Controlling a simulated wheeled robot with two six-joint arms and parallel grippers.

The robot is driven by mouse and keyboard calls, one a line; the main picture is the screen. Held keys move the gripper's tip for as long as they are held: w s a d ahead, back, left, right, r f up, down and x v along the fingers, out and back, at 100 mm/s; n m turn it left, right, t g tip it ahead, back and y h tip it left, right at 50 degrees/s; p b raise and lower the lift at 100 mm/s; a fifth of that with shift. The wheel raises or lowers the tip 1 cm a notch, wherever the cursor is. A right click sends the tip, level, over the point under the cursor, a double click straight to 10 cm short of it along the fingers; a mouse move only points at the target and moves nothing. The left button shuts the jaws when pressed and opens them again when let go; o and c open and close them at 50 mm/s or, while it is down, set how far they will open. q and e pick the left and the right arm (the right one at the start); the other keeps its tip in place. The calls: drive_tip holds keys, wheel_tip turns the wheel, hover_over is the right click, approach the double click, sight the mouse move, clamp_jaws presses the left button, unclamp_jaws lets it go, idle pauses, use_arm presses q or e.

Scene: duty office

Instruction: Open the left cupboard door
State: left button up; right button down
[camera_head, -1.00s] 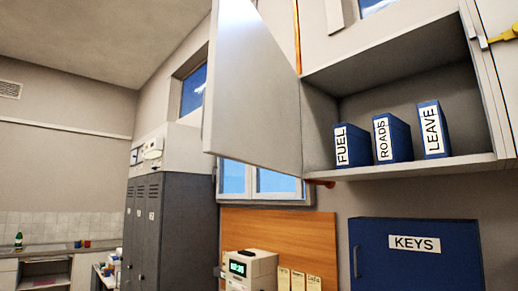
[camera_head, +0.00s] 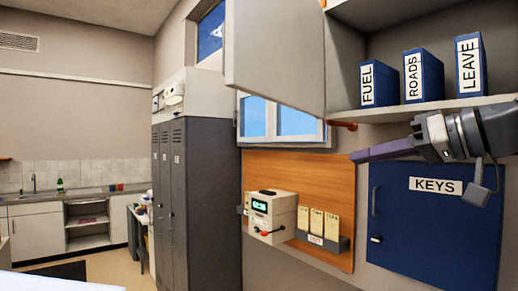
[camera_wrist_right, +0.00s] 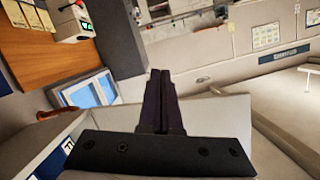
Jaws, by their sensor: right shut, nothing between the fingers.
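The left cupboard door (camera_head: 275,55) is a pale grey panel standing open. It is swung out from the wall cupboard (camera_head: 400,108) at its left side, and its top is cut off by the frame. My right gripper (camera_head: 353,157) comes in from the right, below the cupboard shelf and in front of the wall above the blue key cabinet. Its fingers are shut and empty. In the right wrist view the shut fingers (camera_wrist_right: 160,74) point away, with a pale panel, apparently the door (camera_wrist_right: 215,120), behind and to the right. My left gripper is not in view.
Blue binders marked FUEL (camera_head: 379,85), ROADS (camera_head: 422,76) and LEAVE (camera_head: 470,65) stand in the cupboard. Below are the key cabinet (camera_head: 430,225), a wooden board (camera_head: 300,166) and a clock device (camera_head: 272,213). Grey lockers (camera_head: 205,200) stand left of the door.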

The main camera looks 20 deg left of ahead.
drive_tip(key=s+a+r+n+g+y, duration=0.2)
drive_tip(key=s+r+n+g+y, duration=0.2)
drive_tip(key=s+r+n, duration=0.6)
drive_tip(key=m+p, duration=0.2)
drive_tip(key=p, duration=0.4)
approach(239, 78)
drive_tip(key=a, duration=0.5)
drive_tip(key=shift+w+a+r, duration=0.3)
drive_tip(key=shift+r, duration=0.05)
drive_tip(key=shift+w+a+f+p, duration=0.15)
drive_tip(key=shift+a+p, duration=0.15)
drive_tip(key=shift+a, duration=0.3)
